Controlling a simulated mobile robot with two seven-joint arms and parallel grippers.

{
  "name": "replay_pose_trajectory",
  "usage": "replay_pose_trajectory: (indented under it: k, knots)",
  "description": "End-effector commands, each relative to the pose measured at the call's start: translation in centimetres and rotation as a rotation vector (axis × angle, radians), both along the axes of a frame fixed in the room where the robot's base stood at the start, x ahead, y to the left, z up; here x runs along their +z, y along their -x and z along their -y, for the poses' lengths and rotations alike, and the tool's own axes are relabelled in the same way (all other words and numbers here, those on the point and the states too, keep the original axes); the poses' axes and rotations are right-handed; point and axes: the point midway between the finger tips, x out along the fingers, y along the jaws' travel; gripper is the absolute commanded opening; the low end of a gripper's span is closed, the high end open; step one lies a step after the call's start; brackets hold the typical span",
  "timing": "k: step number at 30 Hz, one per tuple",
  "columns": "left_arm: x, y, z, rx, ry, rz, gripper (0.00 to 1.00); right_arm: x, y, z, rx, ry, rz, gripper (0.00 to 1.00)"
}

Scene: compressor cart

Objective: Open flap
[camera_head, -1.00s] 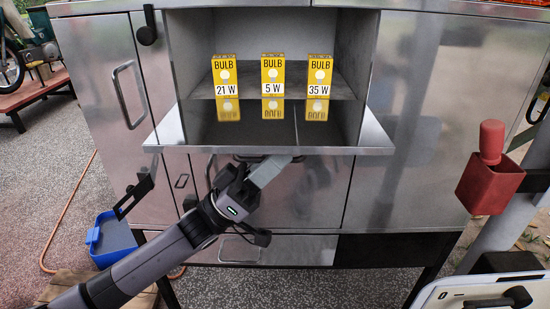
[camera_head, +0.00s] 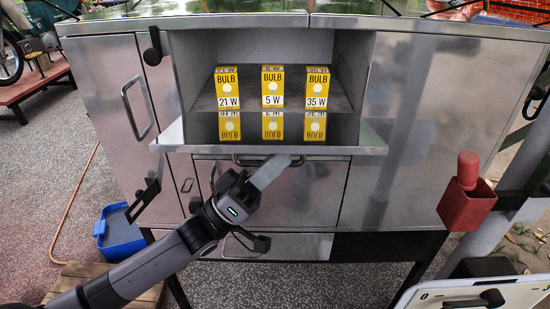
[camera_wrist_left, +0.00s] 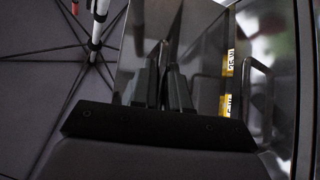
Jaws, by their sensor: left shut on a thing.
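The flap (camera_head: 345,150) is a shiny steel panel, folded down and out from the open compartment in the cart's front. Its front edge runs across the middle of the head view. A dark bar handle (camera_head: 245,161) shows just below that edge. My left gripper (camera_head: 273,170) comes from below, its pale fingers shut at this handle. The exact contact is hard to see. In the left wrist view its dark fingers (camera_wrist_left: 162,85) are close together in front of shiny metal. My right gripper is not in view.
Bulb boxes marked 21 W (camera_head: 228,88), 5 W (camera_head: 273,87) and 35 W (camera_head: 317,88) stand in the compartment, mirrored below. A blue bin (camera_head: 120,238) is at lower left. A red holder (camera_head: 466,205) is at right. A side-door handle (camera_head: 135,110) sticks out at left.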

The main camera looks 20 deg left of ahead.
Motion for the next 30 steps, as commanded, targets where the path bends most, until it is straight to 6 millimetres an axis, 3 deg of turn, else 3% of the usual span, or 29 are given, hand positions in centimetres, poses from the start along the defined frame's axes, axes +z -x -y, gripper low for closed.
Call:
replay_pose_trajectory:
  k: [5,6,7,17,30]
  knots:
    - [0.3,0.0,-0.1,-0.001,0.008,0.007,0.00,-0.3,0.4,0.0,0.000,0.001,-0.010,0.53]
    - [0.3,0.0,-0.1,-0.001,0.008,0.007,0.25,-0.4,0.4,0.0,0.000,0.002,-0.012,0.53]
    - [0.3,0.0,-0.1,-0.001,0.008,0.007,0.33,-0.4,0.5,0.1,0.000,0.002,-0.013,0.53]
    - [-0.2,0.3,-0.3,-0.002,0.005,0.006,0.33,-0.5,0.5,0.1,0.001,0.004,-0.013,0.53]
    - [-4.4,3.0,-4.1,0.000,0.004,0.002,0.33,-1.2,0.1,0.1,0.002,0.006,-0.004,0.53]
